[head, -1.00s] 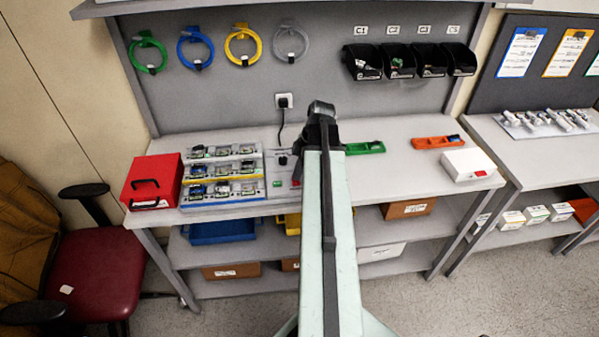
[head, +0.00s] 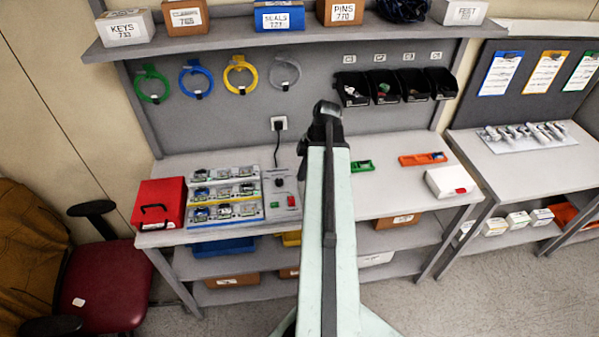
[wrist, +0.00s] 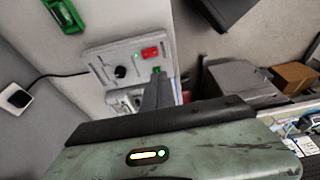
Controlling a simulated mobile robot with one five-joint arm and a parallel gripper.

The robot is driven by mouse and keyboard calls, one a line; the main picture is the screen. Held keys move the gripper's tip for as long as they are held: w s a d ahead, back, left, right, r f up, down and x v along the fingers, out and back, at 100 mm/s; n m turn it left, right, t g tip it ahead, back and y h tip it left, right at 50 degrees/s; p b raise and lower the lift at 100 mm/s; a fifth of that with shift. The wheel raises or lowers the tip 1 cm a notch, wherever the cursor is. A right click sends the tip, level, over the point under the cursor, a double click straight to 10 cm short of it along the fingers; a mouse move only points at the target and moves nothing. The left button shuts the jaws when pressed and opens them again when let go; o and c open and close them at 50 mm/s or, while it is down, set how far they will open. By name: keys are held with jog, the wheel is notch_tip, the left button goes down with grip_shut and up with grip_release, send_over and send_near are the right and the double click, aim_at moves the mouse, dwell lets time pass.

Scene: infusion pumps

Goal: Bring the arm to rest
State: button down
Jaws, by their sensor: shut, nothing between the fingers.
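My arm (head: 335,230) reaches from the bottom middle of the head view up and forward towards the workbench (head: 395,188). Its dark far end (head: 325,120) shows in front of the grey back panel; the fingers cannot be made out there. In the wrist view my gripper (wrist: 158,78) shows as a dark narrow wedge, shut and empty. Behind its tip in the picture is a grey panel unit with a black knob and a red switch (wrist: 110,55). The same unit (head: 280,202) stands on the bench left of my arm in the head view. I see no contact between them.
A red case (head: 160,192) and a tiered rack of small parts (head: 222,212) stand at the bench's left. A green tray (head: 362,167), an orange tray (head: 420,159) and a white box (head: 450,181) lie right of my arm. A chair (head: 100,285) stands at left.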

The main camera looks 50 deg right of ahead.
dwell(0.3)
jog(key=w+a+f+n+g+b, duration=0.1)
jog(key=w+a+f+n+b, duration=0.2)
jog(key=a, duration=0.5)
jog(key=w+a+f+b, duration=0.3)
jog(key=w+a, duration=0.3)
jog(key=a, duration=0.1)
jog(key=w+a+f+n+g+b, duration=0.1)
jog(key=w+a+f+n+b, duration=0.2)
jog(key=a, duration=0.5)
jog(key=a+f+m+h+b, duration=0.1)
jog(key=a+f+m+b, duration=0.1)
jog(key=a+m, duration=0.6)
jog(key=a+f+m+h+b, duration=0.1)
jog(key=a+f+m+b, duration=0.1)
jog(key=a+m, duration=0.6)
jog(key=shift+w+a+f+h+b, duration=0.3)
jog(key=shift+w+a+f, duration=0.15)
jog(key=shift+a+f, duration=0.4)
